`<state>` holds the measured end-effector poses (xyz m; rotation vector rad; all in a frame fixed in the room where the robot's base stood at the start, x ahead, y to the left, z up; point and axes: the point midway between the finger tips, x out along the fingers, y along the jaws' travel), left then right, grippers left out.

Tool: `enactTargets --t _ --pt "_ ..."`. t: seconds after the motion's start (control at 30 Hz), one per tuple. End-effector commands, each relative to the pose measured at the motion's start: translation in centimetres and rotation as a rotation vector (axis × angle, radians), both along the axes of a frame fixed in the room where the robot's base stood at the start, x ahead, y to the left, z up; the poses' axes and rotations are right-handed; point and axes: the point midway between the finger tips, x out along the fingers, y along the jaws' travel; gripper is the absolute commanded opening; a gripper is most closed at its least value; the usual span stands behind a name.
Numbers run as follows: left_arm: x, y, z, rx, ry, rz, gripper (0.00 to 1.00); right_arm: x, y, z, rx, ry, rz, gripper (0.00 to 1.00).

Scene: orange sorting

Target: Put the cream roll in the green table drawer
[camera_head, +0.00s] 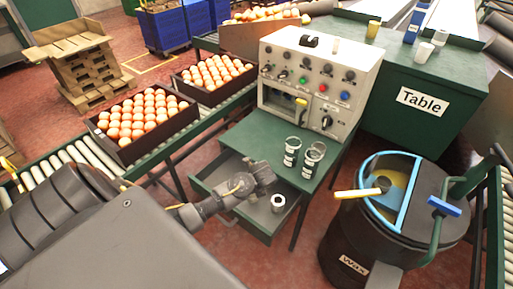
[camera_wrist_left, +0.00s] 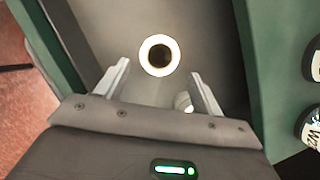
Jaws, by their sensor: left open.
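The cream roll (camera_head: 278,208) is a short pale ring-shaped cylinder with a dark hole. It stands on end inside the open drawer (camera_head: 239,222) of the small green table (camera_head: 262,142). The left wrist view shows the roll (camera_wrist_left: 145,54) from above on the grey drawer floor (camera_wrist_left: 108,30), beyond my fingertips and apart from them. My left gripper (camera_head: 264,174) (camera_wrist_left: 158,82) is open over the drawer, with nothing between its fingers. A small whitish object (camera_wrist_left: 183,101) shows beside the right finger; I cannot tell what it is. My right gripper is not in view.
Two labelled jars (camera_head: 303,158) stand on the small table's top, in front of a control box (camera_head: 320,78). A dark wax barrel (camera_head: 345,235) stands to the right. Crates of oranges (camera_head: 140,120) sit on the roller conveyor at the left.

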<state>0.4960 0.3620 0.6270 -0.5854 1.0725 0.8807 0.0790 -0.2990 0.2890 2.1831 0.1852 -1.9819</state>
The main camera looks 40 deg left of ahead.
Motion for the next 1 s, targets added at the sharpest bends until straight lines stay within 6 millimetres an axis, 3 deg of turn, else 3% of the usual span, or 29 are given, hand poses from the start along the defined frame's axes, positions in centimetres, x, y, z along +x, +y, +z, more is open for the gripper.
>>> enactTargets --t 0.1,0.3,0.6,1.0 --pt "-0.5 -0.7 2.3 -0.001 -0.002 0.001 0.68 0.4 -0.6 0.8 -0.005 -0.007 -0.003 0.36" --pt "-0.9 -1.4 4.2 -0.001 0.0 0.002 0.68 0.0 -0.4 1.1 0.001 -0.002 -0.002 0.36" --pt "-1.0 -1.5 4.5 -0.001 0.001 0.001 0.68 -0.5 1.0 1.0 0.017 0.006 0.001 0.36" --pt "-1.0 -1.5 4.5 0.0 0.0 0.001 0.68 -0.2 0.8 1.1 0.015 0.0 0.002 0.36"
